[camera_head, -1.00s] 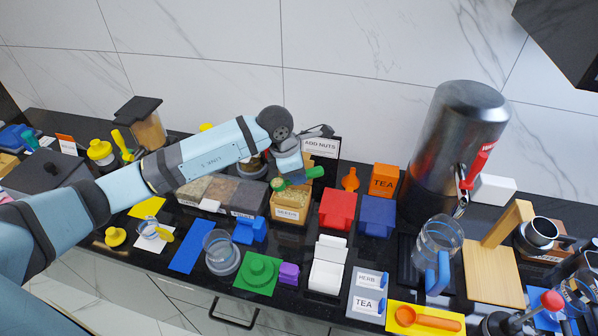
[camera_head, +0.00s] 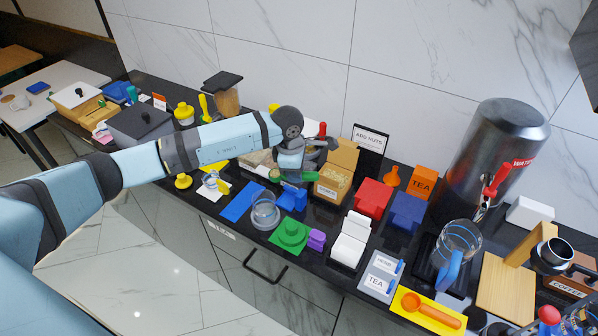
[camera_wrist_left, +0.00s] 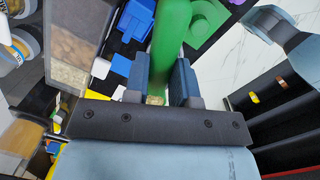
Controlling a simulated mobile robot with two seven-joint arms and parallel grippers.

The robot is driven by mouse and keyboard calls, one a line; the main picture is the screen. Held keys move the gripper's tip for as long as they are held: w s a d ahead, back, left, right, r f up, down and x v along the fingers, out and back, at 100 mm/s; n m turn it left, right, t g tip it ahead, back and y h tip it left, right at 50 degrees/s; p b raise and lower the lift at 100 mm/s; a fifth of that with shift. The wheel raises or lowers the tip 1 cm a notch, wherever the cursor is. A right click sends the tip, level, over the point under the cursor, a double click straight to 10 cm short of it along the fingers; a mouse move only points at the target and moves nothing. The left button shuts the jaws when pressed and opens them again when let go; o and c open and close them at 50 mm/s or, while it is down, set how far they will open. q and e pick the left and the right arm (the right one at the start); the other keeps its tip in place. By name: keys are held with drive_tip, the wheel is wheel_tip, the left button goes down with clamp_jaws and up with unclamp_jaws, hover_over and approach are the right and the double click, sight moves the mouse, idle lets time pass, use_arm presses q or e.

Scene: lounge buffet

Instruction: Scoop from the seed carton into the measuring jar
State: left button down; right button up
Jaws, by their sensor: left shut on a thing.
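My left gripper (camera_head: 290,170) is shut on a green scoop (camera_head: 297,178), above the counter just left of the seed carton. In the left wrist view, the scoop's green handle (camera_wrist_left: 172,38) stands between the two fingers (camera_wrist_left: 160,78). The scoop's bowl is not clear, so I cannot tell what it holds. The seed carton (camera_head: 328,193) is a tan open box with a label and pale seeds in it. A clear round jar (camera_head: 264,212), which looks like the measuring jar, stands upright in front of the gripper, beside a blue mat. My right gripper is not in view.
A green mat with a round knob (camera_head: 290,236), a blue block (camera_head: 292,200) and a purple block (camera_head: 316,239) lie near the jar. Red (camera_head: 371,198) and blue (camera_head: 407,211) boxes stand right of the carton. A metal urn (camera_head: 490,150) stands farther right.

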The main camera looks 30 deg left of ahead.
use_arm(q)
drive_tip(key=shift+s+a, duration=0.4)
drive_tip(key=shift+s, duration=0.1)
drive_tip(key=shift+w+a+f, duration=0.1)
